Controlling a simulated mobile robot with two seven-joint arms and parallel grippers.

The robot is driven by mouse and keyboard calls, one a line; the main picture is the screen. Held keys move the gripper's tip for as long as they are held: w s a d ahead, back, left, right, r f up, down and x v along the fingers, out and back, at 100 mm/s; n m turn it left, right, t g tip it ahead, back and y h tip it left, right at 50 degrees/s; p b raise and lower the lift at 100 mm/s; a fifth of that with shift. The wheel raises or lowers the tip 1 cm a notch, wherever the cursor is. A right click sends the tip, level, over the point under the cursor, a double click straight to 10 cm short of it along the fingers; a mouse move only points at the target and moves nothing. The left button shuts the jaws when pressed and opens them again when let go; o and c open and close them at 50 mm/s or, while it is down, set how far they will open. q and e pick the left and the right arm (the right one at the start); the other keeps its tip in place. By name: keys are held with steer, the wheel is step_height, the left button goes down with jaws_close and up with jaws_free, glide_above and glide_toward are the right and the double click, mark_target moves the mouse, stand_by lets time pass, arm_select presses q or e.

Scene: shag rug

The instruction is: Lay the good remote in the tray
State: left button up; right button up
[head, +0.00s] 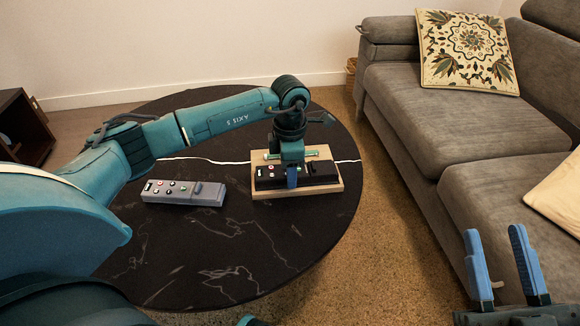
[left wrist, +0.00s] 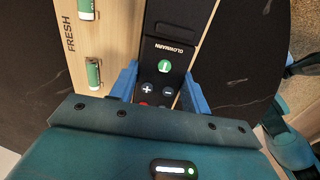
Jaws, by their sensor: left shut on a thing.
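My left gripper (head: 291,178) is shut on a black remote (head: 268,178). The remote lies along the pale wooden tray (head: 330,188), at or just above its surface; I cannot tell if they touch. The tray (left wrist: 115,45) is marked FRESH beside green-and-white batteries (left wrist: 94,73). A grey remote (head: 184,192) lies on the table, left of the tray. My right gripper (head: 495,235) is open and empty, off the table.
The round black marbled table (head: 225,255) has free room at the front. A grey sofa (head: 430,120) with cushions (head: 467,52) stands to the right. A dark shelf (head: 22,125) stands at the far left.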

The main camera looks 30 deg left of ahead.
arm_select(q)
steer(key=shift+f, duration=0.25)
arm_select(e)
steer(key=shift+f, duration=0.2)
arm_select(q)
steer(key=o, duration=1.1)
steer(key=shift+f, duration=0.1)
arm_select(e)
steer(key=shift+r, duration=0.1)
arm_select(q)
steer(key=shift+r, duration=0.7)
step_height(320, 180, up, 6)
steer(key=p, duration=0.3)
steer(key=shift+r+p, duration=0.9)
steer(key=shift+r, duration=2.1)
arm_select(e)
steer(key=shift+s+f+m+g+h, duration=0.25)
steer(key=shift+f+m+g+h, duration=0.2)
steer(key=shift+f+h, duration=0.25)
steer(key=shift+s+f+m+g+h, duration=0.25)
steer(key=shift+f+m+g+h, duration=0.15)
steer(key=shift+f+h, duration=0.25)
